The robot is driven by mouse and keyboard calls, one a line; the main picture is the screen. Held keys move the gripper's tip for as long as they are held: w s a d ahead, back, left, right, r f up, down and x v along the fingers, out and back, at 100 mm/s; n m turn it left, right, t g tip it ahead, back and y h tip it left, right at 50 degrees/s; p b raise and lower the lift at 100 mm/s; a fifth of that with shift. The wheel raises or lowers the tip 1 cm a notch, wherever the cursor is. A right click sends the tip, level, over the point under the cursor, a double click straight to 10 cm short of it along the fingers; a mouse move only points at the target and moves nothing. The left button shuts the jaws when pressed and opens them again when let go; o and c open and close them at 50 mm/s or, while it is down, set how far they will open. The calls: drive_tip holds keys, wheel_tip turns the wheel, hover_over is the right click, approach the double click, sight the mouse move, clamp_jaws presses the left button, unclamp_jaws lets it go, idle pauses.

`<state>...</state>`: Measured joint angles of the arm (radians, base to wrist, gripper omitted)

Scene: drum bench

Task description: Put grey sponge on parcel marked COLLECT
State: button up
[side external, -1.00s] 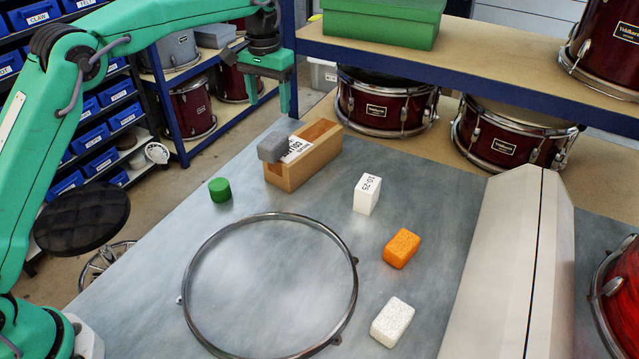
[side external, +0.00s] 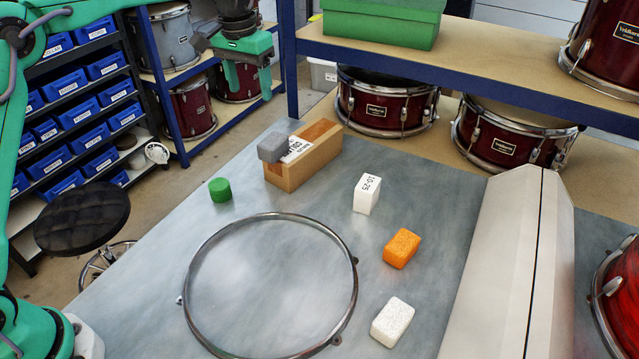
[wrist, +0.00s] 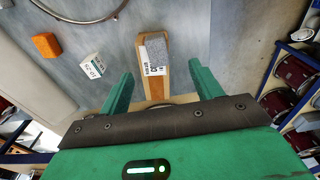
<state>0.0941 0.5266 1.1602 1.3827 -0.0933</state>
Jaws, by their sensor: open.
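The grey sponge (side external: 273,147) lies on top of the left end of a brown parcel (side external: 318,160), overhanging its edge slightly. The parcel carries a white label (side external: 296,149), partly covered by the sponge, so only part of its lettering shows. In the wrist view the sponge (wrist: 156,48) rests on the parcel (wrist: 155,88) beyond my fingers. My gripper (side external: 247,92) is open and empty, raised behind and above the parcel, apart from the sponge. Its two fingers (wrist: 160,72) are spread wide in the wrist view.
A green cylinder (side external: 220,189), a white block marked 10-25 (side external: 366,195), an orange block (side external: 402,248) and a white speckled block (side external: 392,322) stand on the bench. A metal hoop (side external: 186,268) lies in front. A blue-framed shelf (side external: 480,70) with drums stands behind.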

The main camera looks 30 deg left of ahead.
drive_tip(key=s+a+r+t, duration=0.1)
drive_tip(key=s+a+r, duration=0.15)
drive_tip(key=s, duration=0.55)
drive_tip(key=s+a+r+t, duration=0.1)
drive_tip(key=s+r, duration=0.3)
drive_tip(key=s, duration=0.5)
drive_tip(key=s+a+f+t, duration=0.1)
drive_tip(key=s+f, duration=0.2)
drive_tip(key=s, duration=0.4)
drive_tip(key=s+f+t, duration=0.1)
drive_tip(key=s+f, duration=0.3)
drive_tip(key=s, duration=0.4)
drive_tip(key=shift+s+a+f+t, duration=0.2)
drive_tip(key=shift+s+a+t, duration=0.05)
drive_tip(key=shift+a+t, duration=0.15)
